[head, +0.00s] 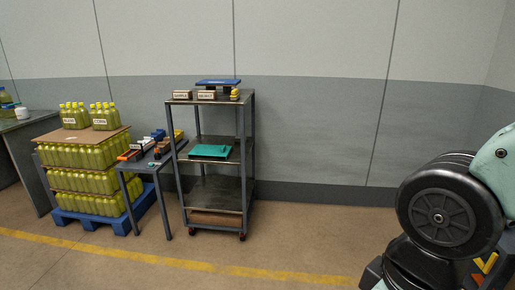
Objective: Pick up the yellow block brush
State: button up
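I cannot tell for sure which thing is the yellow block brush. A yellow item (178,135) shows at the right end of the small grey table, partly behind the cart's post. Blue, orange, white and black items lie beside it. A smaller yellow item (234,94) stands at the right of the cart's top shelf. Both are too small to make out bristles. My arm fills the lower right corner, well apart from the table and the cart. My gripper is not in view.
The small grey table (147,168) stands between the cart (249,150) and a blue pallet (75,219) stacked with yellow-green bottles. The cart holds labelled boxes (206,95) and a teal tray (210,151). Open floor with a yellow line (200,265) lies in front.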

aim_at(235, 95)
jog(key=i+u, duration=0.2)
jog(key=i, duration=0.5)
jog(key=i+u, duration=0.2)
jog(key=i, duration=0.45)
jog(key=i+l+u, duration=0.2)
jog(key=i, duration=0.5)
